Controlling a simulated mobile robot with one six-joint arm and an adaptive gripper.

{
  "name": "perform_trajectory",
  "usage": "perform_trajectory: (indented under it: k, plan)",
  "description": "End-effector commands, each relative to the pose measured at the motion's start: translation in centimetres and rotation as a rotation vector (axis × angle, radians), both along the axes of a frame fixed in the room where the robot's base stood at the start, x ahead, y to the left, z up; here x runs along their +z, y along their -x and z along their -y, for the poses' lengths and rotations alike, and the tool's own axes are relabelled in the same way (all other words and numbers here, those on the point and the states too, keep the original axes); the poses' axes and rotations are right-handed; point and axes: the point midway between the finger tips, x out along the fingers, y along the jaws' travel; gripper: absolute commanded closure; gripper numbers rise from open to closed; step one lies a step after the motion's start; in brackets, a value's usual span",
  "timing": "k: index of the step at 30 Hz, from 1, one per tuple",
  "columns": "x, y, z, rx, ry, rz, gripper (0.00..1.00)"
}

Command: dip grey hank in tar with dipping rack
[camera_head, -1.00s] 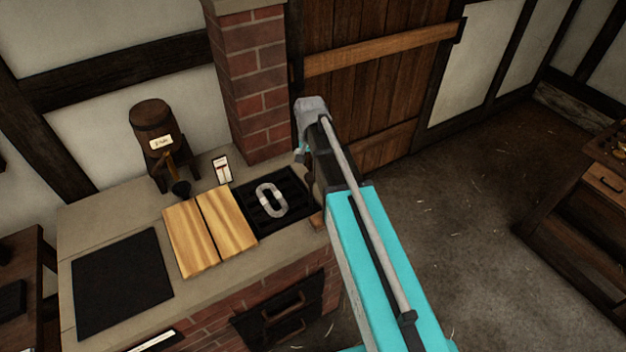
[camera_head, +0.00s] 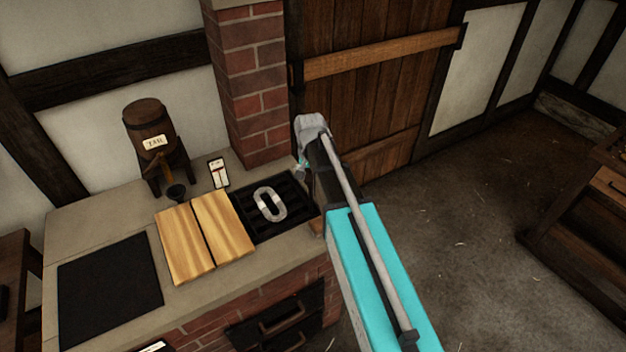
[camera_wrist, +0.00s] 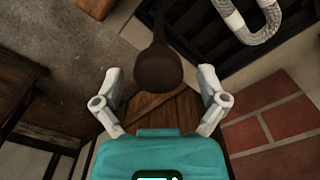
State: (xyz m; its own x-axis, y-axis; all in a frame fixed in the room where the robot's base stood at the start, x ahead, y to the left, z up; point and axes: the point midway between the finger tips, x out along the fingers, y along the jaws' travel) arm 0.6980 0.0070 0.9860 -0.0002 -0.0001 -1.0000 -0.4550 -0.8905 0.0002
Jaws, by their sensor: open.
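The grey hank (camera_head: 269,204) is a pale oval loop lying on a black slatted rack (camera_head: 297,219) on the counter. Part of the hank (camera_wrist: 232,17) shows at the top of the wrist view. I cannot tell whether this slatted rack is the dipping rack. A keg (camera_head: 147,125) with a tar label stands on a dark stand at the back. My gripper (camera_wrist: 160,77) is open. A dark, round-ended, ladle-like thing (camera_wrist: 158,68) shows between its fingers, not visibly gripped. In the head view my gripper is mostly hidden behind my arm, right of the slatted rack.
Two wooden boards (camera_head: 187,243) lie left of the slatted rack, and a flat black slab (camera_head: 110,288) lies further left. A small dark cup (camera_head: 176,192) sits below the keg's spout. A brick chimney (camera_head: 251,95) rises behind. Open floor (camera_head: 470,255) lies to the right.

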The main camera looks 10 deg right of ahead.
Motion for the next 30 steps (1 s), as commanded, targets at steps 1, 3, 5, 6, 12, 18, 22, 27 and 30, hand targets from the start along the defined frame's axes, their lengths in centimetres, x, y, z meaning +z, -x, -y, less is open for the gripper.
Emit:
perform_trajectory:
  k: [1, 3, 5, 6, 12, 18, 22, 27, 30]
  plan:
    - [-0.14, 0.00, -0.01, 0.000, 0.000, 0.000, 0.08]
    - [-0.15, 0.00, -0.01, 0.000, 0.000, 0.000, 0.08]
    - [-0.14, 0.00, -0.01, 0.000, 0.000, 0.000, 0.08]
    - [-0.12, 0.00, -0.01, 0.000, 0.000, 0.000, 0.08]
    - [-0.11, 0.00, -0.02, 0.000, 0.000, 0.000, 0.18]
    - [-0.11, 0.00, -0.03, 0.000, 0.000, 0.000, 0.55]
    - [-0.12, -0.01, -0.06, 0.001, -0.001, 0.000, 0.79]
    - [-0.13, -0.03, -0.10, 0.001, -0.002, 0.001, 1.00]
    - [-0.33, -0.04, -0.12, 0.001, -0.002, 0.001, 1.00]
